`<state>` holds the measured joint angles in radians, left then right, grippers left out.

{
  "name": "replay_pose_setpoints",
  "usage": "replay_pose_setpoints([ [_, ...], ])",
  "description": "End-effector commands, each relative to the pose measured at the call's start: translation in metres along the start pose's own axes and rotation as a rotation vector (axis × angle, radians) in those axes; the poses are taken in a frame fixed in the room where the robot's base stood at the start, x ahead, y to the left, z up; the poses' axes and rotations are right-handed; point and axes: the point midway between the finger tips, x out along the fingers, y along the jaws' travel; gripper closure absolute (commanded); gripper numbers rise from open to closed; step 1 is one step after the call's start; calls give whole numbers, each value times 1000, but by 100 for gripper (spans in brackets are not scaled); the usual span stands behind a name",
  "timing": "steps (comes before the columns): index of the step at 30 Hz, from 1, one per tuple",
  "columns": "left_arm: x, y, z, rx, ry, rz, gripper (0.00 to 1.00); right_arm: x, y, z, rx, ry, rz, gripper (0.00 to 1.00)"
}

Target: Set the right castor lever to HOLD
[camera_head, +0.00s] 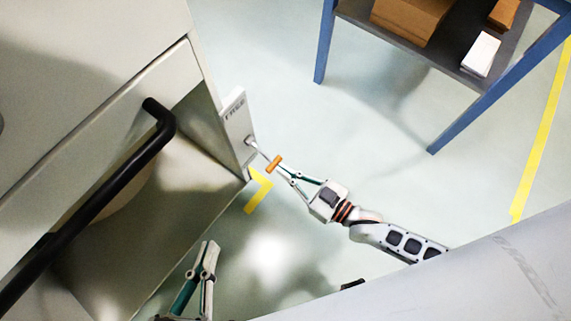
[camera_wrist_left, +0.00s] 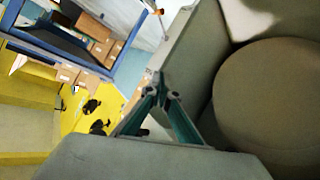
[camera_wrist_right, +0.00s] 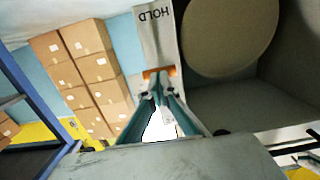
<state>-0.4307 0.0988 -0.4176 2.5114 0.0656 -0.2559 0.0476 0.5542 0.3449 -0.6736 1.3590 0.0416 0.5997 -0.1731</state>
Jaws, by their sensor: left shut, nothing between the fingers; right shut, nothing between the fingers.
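The castor lever is a thin rod with an orange grip (camera_head: 273,165), sticking out from a pale plate (camera_head: 237,128) on the machine's corner. Small lettering on the plate in the head view seems to read FREE. In the right wrist view the plate (camera_wrist_right: 157,42) reads HOLD upside down, and the orange grip (camera_wrist_right: 158,72) lies across just beyond my fingertips. My right gripper (camera_head: 281,168) is shut and empty, its tips at or very near the grip; contact is unclear. My left gripper (camera_head: 209,247) is shut and empty, low beside the machine.
The grey machine with a black bar handle (camera_head: 110,187) fills the left. A blue-framed table (camera_head: 452,128) with boxes stands at the upper right. Yellow tape (camera_head: 258,190) marks the floor by the machine's corner. The floor between is clear.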

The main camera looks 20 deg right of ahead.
Motion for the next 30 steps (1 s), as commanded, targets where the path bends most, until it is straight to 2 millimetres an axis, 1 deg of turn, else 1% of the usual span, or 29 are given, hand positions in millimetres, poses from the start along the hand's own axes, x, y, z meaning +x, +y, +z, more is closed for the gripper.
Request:
replay_pose_setpoints([
  [1, 0, 2, 6, -27, -6, 3, 100, 0, -2, 9, 4, -6, 0, 100],
  [9, 3, 12, 6, -132, 16, 11, 100, 5, -1, 19, 2, -2, 0, 100],
  [14, 3, 16, 6, -155, 20, 17, 100, 6, 0, 21, 0, -1, 0, 100],
  [30, 3, 16, 6, -155, 21, 17, 100, 8, 0, 20, -2, 0, 0, 100],
])
